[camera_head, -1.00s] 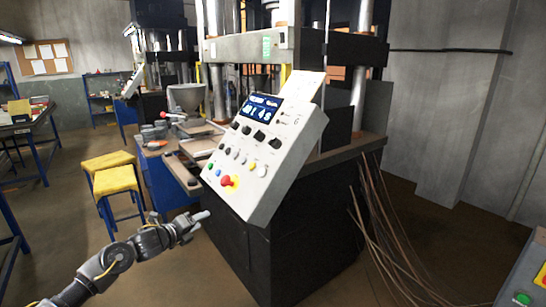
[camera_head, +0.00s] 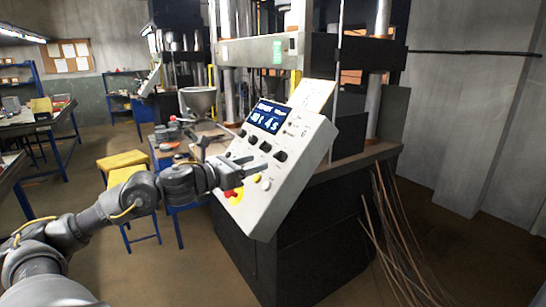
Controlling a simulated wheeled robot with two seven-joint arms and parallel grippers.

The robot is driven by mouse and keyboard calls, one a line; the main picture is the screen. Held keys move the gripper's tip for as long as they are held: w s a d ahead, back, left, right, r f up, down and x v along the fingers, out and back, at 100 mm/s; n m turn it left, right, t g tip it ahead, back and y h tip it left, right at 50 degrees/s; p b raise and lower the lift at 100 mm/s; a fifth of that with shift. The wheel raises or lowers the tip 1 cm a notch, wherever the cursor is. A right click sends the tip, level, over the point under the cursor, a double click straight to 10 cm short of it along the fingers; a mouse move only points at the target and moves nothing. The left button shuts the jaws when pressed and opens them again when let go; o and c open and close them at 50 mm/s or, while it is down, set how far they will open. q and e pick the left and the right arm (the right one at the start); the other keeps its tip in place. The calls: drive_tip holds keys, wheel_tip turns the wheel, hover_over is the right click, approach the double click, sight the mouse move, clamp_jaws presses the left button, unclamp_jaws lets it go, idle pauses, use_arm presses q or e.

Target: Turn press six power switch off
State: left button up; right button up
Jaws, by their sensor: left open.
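The press's tilted white control panel (camera_head: 300,168) faces me in the middle of the view. It carries a lit blue display (camera_head: 268,117), several black knobs (camera_head: 280,156), small coloured buttons, and a red emergency stop (camera_head: 232,193) on a yellow ring. My left gripper (camera_head: 262,166) is open, with its fingers in front of the panel's lower left. It hides some of the lower buttons. I cannot tell whether it touches the panel. I cannot tell which control is the power switch or how it is set. My right gripper is not in view.
Floor is clear at the lower right.

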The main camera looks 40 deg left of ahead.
sight(277, 156)
use_arm(q)
drive_tip(key=p+x, duration=0.1)
drive_tip(key=x, duration=0.2)
drive_tip(key=shift+w+d+r, duration=0.1)
drive_tip(key=shift+w+r, duration=0.1)
drive_tip(key=shift+w, duration=0.6)
drive_tip(key=shift+w+p, duration=0.55)
drive_tip(key=shift+p, duration=0.3)
drive_tip(key=shift+w+d+f+p, duration=0.1)
drive_tip(key=shift+w+d+p, duration=0.05)
drive_tip(key=shift+w+p, duration=0.25)
drive_tip(key=shift+w+d+f, duration=0.1)
drive_tip(key=shift+w+d, duration=0.1)
drive_tip(key=shift+w, duration=0.1)
drive_tip(key=shift+c, duration=0.3)
drive_tip(key=c, duration=0.9)
